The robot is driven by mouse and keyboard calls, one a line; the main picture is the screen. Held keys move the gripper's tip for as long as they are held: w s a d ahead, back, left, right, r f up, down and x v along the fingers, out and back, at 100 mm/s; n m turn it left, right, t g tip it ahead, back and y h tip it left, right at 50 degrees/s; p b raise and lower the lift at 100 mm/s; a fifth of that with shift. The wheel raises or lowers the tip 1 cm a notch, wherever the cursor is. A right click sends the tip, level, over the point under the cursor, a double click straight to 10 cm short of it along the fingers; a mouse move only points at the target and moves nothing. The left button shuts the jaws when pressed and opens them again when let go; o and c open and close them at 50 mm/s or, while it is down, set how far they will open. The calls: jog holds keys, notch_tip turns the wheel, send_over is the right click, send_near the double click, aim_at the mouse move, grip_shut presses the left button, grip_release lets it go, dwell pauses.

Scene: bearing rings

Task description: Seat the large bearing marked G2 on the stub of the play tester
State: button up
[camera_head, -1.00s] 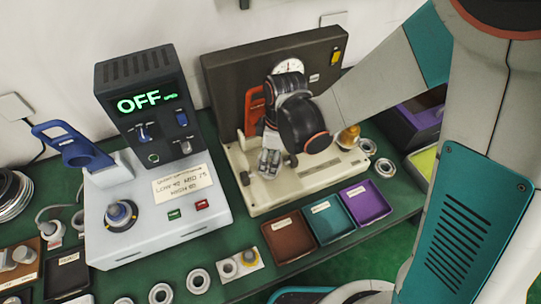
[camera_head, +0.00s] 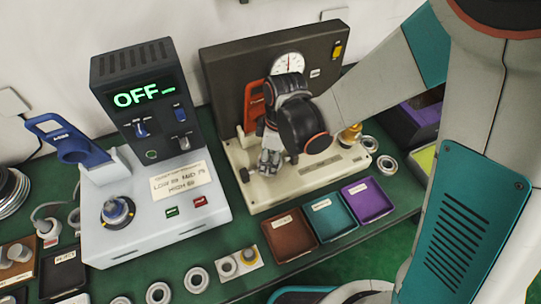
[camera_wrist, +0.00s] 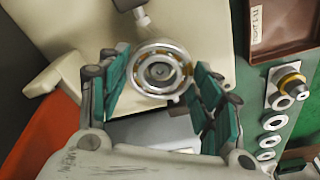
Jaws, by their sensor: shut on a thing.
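The play tester (camera_head: 322,178) has a cream base, a dark back panel and a round dial. My gripper (camera_head: 268,163) is low over the left part of its base, with the fingers pointing down. In the wrist view my gripper (camera_wrist: 160,76) is shut on a bearing ring (camera_wrist: 160,49), with a teal finger pad at either side. A round grey stub end (camera_wrist: 159,72) shows inside the ring's bore. I cannot tell how far the ring is down on it. The ring's marking is not readable, and my fingers hide the ring in the head view.
Brown (camera_head: 290,236), teal (camera_head: 330,217) and purple (camera_head: 368,201) trays stand in front of the tester. A red-orange part (camera_head: 254,103) rises behind my gripper. A grey machine (camera_head: 155,210) reading OFF stands left. Loose rings lie along the front and right of the bench.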

jog(key=shift+f+b, duration=0.85)
jog(key=shift+f, duration=0.15)
jog(key=o, duration=1.4)
